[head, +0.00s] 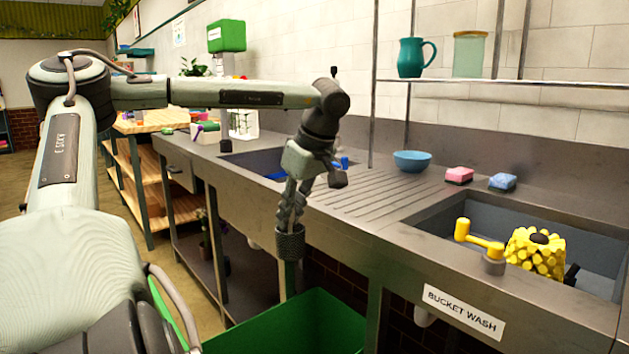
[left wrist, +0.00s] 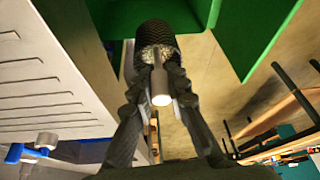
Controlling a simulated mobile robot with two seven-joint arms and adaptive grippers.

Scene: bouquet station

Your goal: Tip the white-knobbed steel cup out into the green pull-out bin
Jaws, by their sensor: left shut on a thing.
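The steel cup (head: 290,243) is a dark, mesh-textured cylinder hanging below my left gripper (head: 290,200). In the left wrist view the cup (left wrist: 156,35) lies beyond the fingertips, and its handle with the white knob (left wrist: 161,99) points back toward the camera. My left gripper (left wrist: 158,85) is shut on the handle. The green pull-out bin (head: 300,325) stands open under the counter front, below the cup; its green wall (left wrist: 245,35) also shows in the left wrist view. My right gripper is not in view.
The steel counter (head: 350,235) runs beside the cup, with a label reading BUCKET WASH (head: 463,311). A sink with a yellow tap (head: 480,240) lies at the right. A blue bowl (head: 412,161) and two sponges (head: 459,175) stand on the counter.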

